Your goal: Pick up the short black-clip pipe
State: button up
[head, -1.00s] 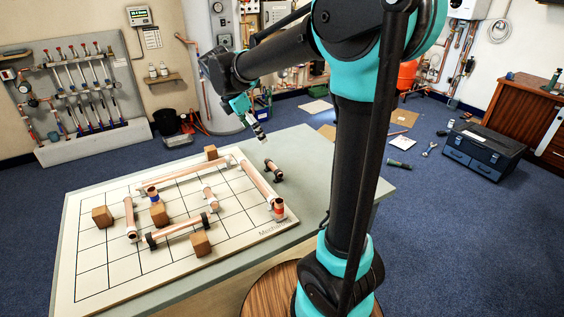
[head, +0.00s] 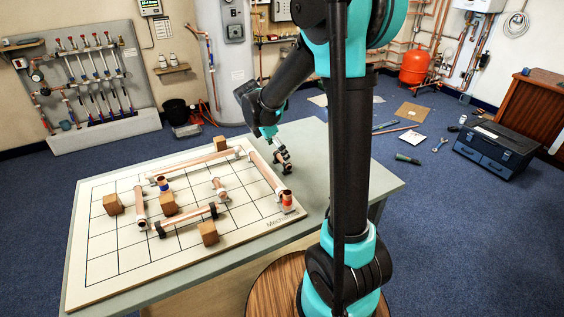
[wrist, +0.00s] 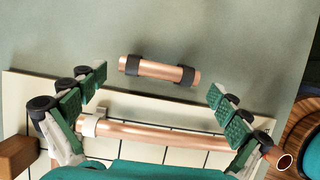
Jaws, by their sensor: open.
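The short black-clip pipe (wrist: 158,70) is a bare copper tube with a black clip near each end. It lies on the grey-green table, off the board, and shows in the head view (head: 286,166) at the board's right. My gripper (wrist: 163,97) is open, with green pads at the left and right of the wrist view. The pipe lies just beyond the fingertips in that view, with nothing between the pads gripping it. In the head view my gripper (head: 279,153) is above and close to the pipe and partly overlaps it; the exact gap cannot be told.
A white gridded board (head: 110,245) holds several copper pipes and wooden blocks. A long copper pipe (wrist: 165,134) on the board's edge runs below the gripper in the wrist view. A longer black-clip pipe (head: 188,220) lies on the board. The table (head: 340,185) is clear right of the short pipe.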

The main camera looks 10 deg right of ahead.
aim_at(278, 157)
jog(key=shift+x, duration=1.85)
jog(key=shift+c, duration=0.6)
jog(key=shift+s, duration=0.1)
jog(key=c, duration=0.7)
jog(key=shift+c, duration=0.2)
jog(key=shift+r, duration=0.1)
